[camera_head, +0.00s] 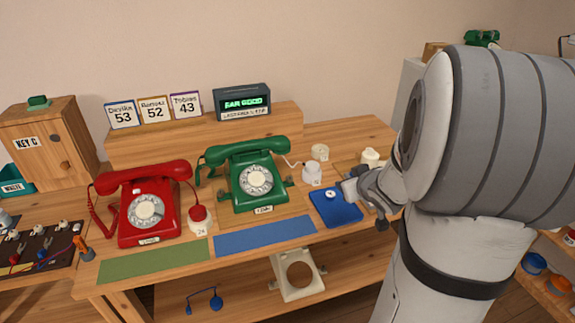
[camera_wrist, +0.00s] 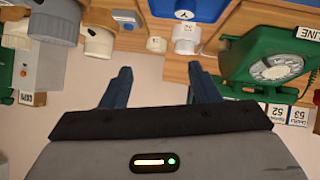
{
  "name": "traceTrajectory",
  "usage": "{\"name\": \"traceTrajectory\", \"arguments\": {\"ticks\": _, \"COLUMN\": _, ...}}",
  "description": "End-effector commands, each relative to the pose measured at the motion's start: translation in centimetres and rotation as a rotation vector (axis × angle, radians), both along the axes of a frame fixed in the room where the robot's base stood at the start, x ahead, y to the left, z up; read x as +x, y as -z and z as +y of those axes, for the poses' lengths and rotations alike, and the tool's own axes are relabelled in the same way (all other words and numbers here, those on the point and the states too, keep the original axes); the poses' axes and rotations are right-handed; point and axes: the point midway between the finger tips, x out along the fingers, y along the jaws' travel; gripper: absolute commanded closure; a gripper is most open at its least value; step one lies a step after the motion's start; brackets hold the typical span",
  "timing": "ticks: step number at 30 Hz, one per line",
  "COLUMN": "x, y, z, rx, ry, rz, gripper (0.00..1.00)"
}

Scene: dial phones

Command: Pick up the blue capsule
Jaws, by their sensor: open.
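A round blue piece (camera_head: 215,302) on a thin dark cord lies on the lower shelf, with a smaller blue end (camera_head: 189,310) to its left. It looks like the blue capsule, but it is too small to be sure. My gripper (camera_head: 368,192) is above the bench, right of the blue tray (camera_head: 335,221), well above and to the right of the blue piece. In the wrist view my gripper (camera_wrist: 161,78) has its two fingers wide apart with nothing between them. The blue piece does not show in the wrist view.
The red phone (camera_head: 145,208) and green phone (camera_head: 255,180) stand on the bench. White pots (camera_head: 312,174) stand near my gripper. A cream phone shell (camera_head: 297,277) sits on the lower shelf (camera_head: 245,290). The bench edge overhangs this shelf.

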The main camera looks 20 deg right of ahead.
Motion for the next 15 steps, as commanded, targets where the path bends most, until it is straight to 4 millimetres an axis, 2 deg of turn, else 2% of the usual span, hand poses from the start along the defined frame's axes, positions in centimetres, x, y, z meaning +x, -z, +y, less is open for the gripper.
{"name": "traceTrajectory", "arguments": {"ticks": 1, "x": 0.3, "y": 3.0, "z": -0.7, "rx": 0.031, "ry": -0.038, "rz": -0.030, "gripper": 0.44}}
{"name": "traceTrajectory", "arguments": {"ticks": 6, "x": 0.3, "y": 6.5, "z": -0.7, "rx": 0.151, "ry": -0.183, "rz": -0.126, "gripper": 0.44}}
{"name": "traceTrajectory", "arguments": {"ticks": 11, "x": -0.1, "y": 7.7, "z": -0.3, "rx": 0.227, "ry": -0.255, "rz": -0.167, "gripper": 0.44}}
{"name": "traceTrajectory", "arguments": {"ticks": 15, "x": 0.7, "y": 8.2, "z": 0.2, "rx": 0.244, "ry": -0.274, "rz": -0.176, "gripper": 0.44}}
